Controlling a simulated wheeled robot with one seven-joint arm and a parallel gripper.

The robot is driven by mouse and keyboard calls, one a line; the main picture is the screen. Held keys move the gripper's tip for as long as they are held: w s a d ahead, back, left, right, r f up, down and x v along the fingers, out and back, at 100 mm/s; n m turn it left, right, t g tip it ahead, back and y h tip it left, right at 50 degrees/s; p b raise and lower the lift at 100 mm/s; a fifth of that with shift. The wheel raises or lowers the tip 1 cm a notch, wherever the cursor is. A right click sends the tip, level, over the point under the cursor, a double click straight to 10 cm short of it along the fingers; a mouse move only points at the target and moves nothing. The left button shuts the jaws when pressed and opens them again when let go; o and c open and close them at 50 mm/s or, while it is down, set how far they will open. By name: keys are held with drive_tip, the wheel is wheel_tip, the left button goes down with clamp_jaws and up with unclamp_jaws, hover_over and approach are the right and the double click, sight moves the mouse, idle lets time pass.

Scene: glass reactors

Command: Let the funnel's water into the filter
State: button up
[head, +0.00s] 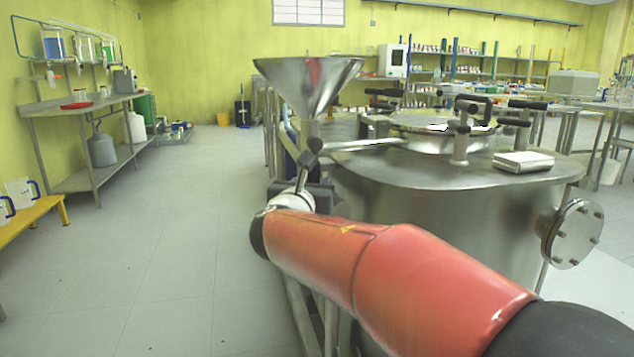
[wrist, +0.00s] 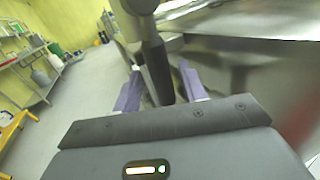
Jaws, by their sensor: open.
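The steel funnel (head: 308,88) stands upright beside the large steel vessel (head: 450,225), which seems to be the filter. A dark valve part (head: 315,145) sits below the funnel's stem, and a metal pipe (head: 365,146) runs from there towards the vessel's lid. The water inside the funnel cannot be seen. My gripper (wrist: 160,72) is open in the wrist view, its two purple fingers on either side of a dark handle (wrist: 157,66) under the funnel. I cannot tell whether either finger touches it. In the head view my red arm partly hides the gripper.
The vessel's lid (head: 440,128) carries several dark knobs and clamps. A flanged port (head: 572,234) sticks out at the vessel's right. A steel bench (head: 90,103) with bottles stands along the left wall. The floor (head: 170,240) left of the vessel is clear.

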drive_tip(key=shift+w+d, duration=0.2)
drive_tip(key=shift+w, duration=0.6)
clamp_jaws()
